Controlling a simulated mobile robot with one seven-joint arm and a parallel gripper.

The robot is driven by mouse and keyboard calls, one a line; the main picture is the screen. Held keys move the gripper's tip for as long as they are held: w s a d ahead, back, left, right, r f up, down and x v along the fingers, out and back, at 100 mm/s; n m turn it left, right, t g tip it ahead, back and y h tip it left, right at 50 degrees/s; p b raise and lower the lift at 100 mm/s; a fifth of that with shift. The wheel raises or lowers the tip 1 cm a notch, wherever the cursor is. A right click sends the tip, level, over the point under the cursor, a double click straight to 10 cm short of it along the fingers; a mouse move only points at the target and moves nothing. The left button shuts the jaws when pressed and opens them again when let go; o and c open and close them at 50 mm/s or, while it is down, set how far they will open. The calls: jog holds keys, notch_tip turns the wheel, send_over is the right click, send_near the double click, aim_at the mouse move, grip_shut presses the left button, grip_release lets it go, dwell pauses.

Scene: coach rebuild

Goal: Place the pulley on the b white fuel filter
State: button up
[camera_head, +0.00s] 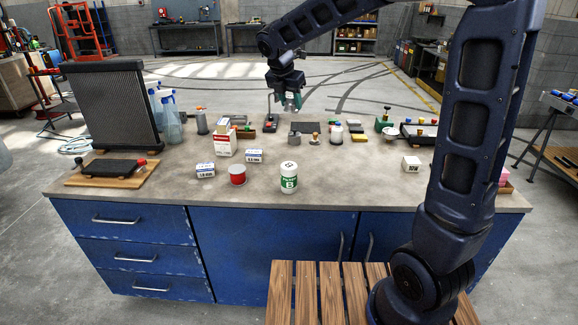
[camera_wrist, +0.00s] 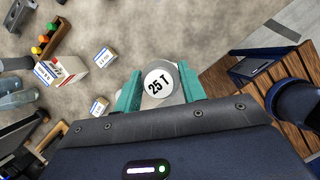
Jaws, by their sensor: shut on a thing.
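The white fuel filter with a green band and the letter B (camera_head: 289,177) stands upright near the front middle of the workbench. My gripper (camera_head: 292,98) is in the air over the back part of the bench as the head view shows it. Its teal fingers (camera_wrist: 160,88) are shut on a round grey pulley (camera_wrist: 160,68) with a white face marked "25 T". In the head view the pulley is small and partly covered by the fingers. I cannot make out the filter in the wrist view.
The bench top right of the filter is mostly clear.

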aim_at(291, 163)
jog(key=s, duration=0.2)
jog(key=shift+s+a+r, duration=0.2)
jog(key=shift+s+r, duration=0.15)
jog(key=shift+r, duration=0.05)
jog(key=shift+s+f, duration=0.15)
jog(key=shift+s, duration=0.1)
notch_tip(291, 163, down, 20)
jog(key=shift+r, duration=0.15)
jog(key=o, duration=1)
